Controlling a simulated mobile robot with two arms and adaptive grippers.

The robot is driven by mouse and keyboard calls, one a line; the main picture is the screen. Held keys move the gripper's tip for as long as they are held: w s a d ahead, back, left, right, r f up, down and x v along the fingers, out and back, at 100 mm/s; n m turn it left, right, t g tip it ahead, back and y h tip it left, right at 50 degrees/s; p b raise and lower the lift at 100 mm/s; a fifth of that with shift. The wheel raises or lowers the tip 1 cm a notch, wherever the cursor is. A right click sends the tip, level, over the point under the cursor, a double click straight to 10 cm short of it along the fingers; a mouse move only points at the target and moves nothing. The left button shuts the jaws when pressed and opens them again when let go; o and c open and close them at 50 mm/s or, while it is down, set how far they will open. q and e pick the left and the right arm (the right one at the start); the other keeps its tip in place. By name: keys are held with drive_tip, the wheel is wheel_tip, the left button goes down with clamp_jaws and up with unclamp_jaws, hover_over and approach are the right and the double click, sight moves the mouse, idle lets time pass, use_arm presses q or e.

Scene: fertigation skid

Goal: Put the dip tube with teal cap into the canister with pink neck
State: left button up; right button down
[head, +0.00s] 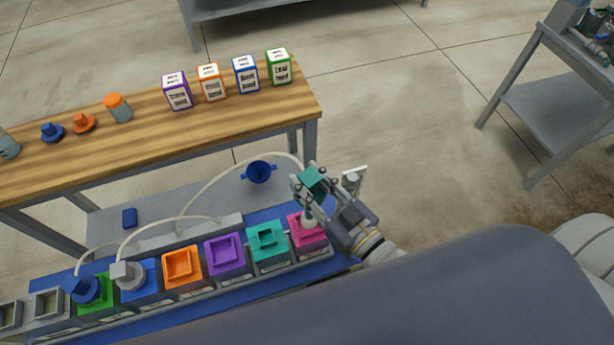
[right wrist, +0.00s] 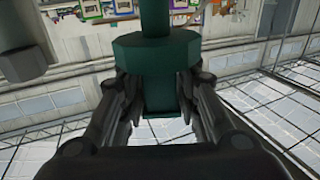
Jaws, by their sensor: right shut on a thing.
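The dip tube's teal cap (head: 313,179) is between the fingers of my right gripper (head: 311,190), which is shut on it. The right wrist view shows the cap (right wrist: 155,62) close up, with the fingers on both sides of its narrower part. The canister with pink neck (head: 313,240) stands at the right end of the canister row, just below the gripper in the head view. A short pale piece shows at the pink neck; I cannot tell whether it is the tube inside the opening. The gripper partly covers the neck. My left gripper is not in view.
Canisters with teal (head: 268,238), purple (head: 226,250) and orange (head: 183,265) necks stand to the left. Pale hoses (head: 205,185) arch behind the row. A wooden bench (head: 230,118) holds labelled boxes. A blue funnel-like part (head: 259,172) lies behind the row.

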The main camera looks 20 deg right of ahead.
sight(312, 219)
wheel_tip(312, 219, down, 2)
drive_tip(key=shift+w+a+f+b, duration=0.1)
drive_tip(key=shift+w+b, duration=0.05)
drive_tip(key=shift+b, duration=0.25)
wheel_tip(312, 219, down, 7)
drive_tip(key=b, duration=0.4)
drive_tip(key=shift+f+b, duration=0.25)
drive_tip(key=shift+b, duration=0.1)
drive_tip(key=shift+f+b, duration=0.55)
drive_tip(key=shift+f, duration=0.3)
drive_tip(key=shift+f+b, duration=1.2)
drive_tip(key=shift+f, duration=0.65)
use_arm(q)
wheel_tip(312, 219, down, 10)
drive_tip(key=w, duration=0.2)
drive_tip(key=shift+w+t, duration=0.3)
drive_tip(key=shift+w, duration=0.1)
use_arm(e)
drive_tip(key=shift+f, duration=0.4)
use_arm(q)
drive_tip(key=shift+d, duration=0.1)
